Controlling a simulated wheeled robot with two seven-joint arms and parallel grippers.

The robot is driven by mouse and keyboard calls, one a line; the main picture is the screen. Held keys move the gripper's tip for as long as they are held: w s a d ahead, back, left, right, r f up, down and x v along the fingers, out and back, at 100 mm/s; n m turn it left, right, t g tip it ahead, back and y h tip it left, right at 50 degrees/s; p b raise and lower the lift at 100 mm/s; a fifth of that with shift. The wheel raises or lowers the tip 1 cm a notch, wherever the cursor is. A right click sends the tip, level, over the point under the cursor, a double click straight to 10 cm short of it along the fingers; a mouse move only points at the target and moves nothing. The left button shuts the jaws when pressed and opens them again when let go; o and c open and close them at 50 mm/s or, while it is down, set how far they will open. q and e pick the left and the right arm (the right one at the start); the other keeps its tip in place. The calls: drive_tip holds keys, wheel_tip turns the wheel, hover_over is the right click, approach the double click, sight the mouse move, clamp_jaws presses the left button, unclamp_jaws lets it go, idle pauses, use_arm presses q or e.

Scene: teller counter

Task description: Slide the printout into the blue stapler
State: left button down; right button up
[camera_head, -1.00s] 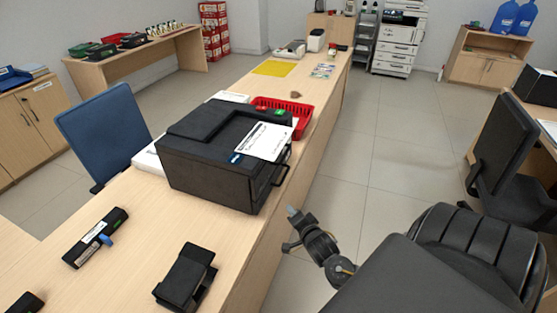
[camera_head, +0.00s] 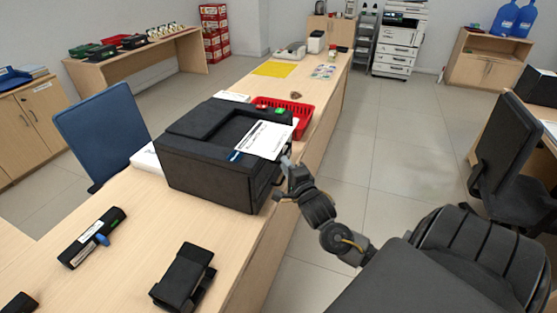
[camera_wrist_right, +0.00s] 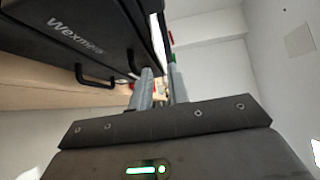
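The printout (camera_head: 264,139), a white sheet with dark print, lies on the sloping top of the black printer (camera_head: 212,182), its right end near the edge. A black stapler-like device with a white label and a blue tab (camera_head: 102,239) lies on the counter at the left; I take it as the blue stapler. My right gripper (camera_head: 284,168) is beside the printer's right side, near the sheet's right end. In the right wrist view, its two grey fingers (camera_wrist_right: 162,88) stand apart with nothing visible between them. My left gripper is not in view.
A second black device (camera_head: 183,278) lies near the counter's front edge, and part of another dark object (camera_head: 20,303) shows at lower left. A red basket (camera_head: 298,112) stands behind the printer. The printer has dark handles (camera_wrist_right: 95,82). The counter (camera_head: 140,215) left of the printer has bare room.

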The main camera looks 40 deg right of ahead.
drive_tip(key=shift+x, duration=2.4)
drive_tip(key=shift+c, duration=0.3)
clamp_jaws()
